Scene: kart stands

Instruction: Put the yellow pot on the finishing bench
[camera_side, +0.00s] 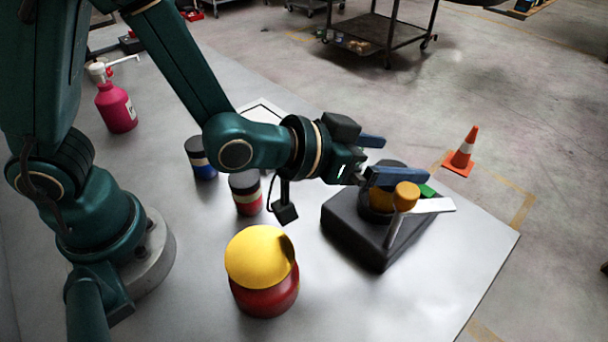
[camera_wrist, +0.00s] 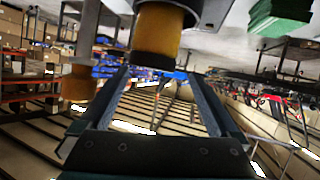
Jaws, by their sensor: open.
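A dark pot (camera_side: 378,199) stands on a dark block (camera_side: 350,224) at the right of the table, partly hidden by a finger. In the wrist view, where the scene looks upside down, this pot shows a yellow band (camera_wrist: 158,32) and a dark lid. My gripper (camera_side: 385,159) is open, with its blue fingers level with the pot's upper part. In the wrist view, the pot appears at the gap between the fingertips (camera_wrist: 160,76). I cannot tell whether they touch it. No bench is clearly recognisable; a white, black-outlined patch (camera_side: 262,110) lies behind my arm.
An orange-yellow knob (camera_side: 407,193) on a pale post, a white bar (camera_side: 432,206) and a green piece (camera_side: 427,190) are close to the pot. Blue-banded (camera_side: 204,170) and red-banded (camera_side: 247,204) pots, a yellow-domed red object (camera_side: 262,262) and a pink bottle (camera_side: 116,108) also stand here.

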